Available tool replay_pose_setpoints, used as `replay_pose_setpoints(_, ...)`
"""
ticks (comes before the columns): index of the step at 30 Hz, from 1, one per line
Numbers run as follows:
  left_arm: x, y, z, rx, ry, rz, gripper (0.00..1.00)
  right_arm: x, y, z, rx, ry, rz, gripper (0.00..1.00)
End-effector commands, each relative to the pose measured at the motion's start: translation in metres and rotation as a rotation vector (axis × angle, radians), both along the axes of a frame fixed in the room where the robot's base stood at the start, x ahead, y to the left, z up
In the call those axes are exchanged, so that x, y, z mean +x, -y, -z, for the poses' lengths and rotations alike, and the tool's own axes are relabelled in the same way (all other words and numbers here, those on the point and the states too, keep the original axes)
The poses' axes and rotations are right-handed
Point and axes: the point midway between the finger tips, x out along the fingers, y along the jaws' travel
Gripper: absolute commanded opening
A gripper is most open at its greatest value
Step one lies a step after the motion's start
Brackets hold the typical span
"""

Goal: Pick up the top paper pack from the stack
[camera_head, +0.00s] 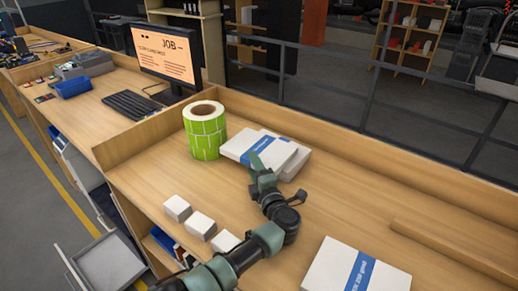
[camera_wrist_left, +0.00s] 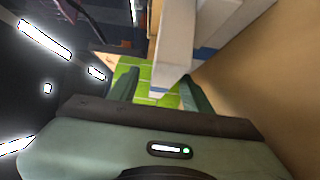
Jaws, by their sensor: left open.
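A stack of white paper packs with blue bands stands in the middle of the bench in the head view. The top pack (camera_head: 239,146) lies askew on the lower pack (camera_head: 297,164). My left gripper (camera_head: 257,163) is at the near edge of the stack and covers part of it. In the left wrist view my left gripper (camera_wrist_left: 160,90) is open, and a white pack (camera_wrist_left: 176,42) extends down toward the space between its fingers. I cannot tell whether the fingers touch it. My right gripper is not in view.
A green label roll (camera_head: 205,138) stands just left of the stack. Several small white boxes (camera_head: 200,225) lie near the front edge. Another paper pack (camera_head: 335,268) lies at the lower right. A monitor (camera_head: 163,50) and keyboard (camera_head: 131,104) stand at the back left.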

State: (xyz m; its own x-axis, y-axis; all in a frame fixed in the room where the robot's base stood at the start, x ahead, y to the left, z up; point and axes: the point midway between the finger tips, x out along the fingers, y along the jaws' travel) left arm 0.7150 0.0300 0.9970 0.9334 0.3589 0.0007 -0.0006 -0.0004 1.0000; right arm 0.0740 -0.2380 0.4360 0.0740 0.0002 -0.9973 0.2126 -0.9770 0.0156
Motion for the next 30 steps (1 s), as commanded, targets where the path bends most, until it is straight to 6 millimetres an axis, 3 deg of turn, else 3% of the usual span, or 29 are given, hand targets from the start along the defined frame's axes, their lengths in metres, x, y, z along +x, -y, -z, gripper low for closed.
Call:
replay_pose_setpoints(7,0.027,-0.011,0.000,0.003,0.001,0.000,0.49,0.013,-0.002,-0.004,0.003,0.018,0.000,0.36)
replay_pose_setpoints(17,0.032,-0.013,0.001,-0.001,0.000,0.001,0.49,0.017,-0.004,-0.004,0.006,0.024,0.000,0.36)
replay_pose_setpoints(22,0.032,-0.013,0.001,-0.001,-0.001,0.001,0.05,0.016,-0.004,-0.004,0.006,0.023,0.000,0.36)
replay_pose_setpoints(23,0.032,-0.013,0.001,-0.001,-0.001,0.001,0.00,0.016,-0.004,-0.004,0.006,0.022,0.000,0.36)
replay_pose_setpoints(30,0.032,-0.013,0.002,-0.001,-0.001,0.001,0.00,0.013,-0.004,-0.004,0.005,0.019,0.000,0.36)
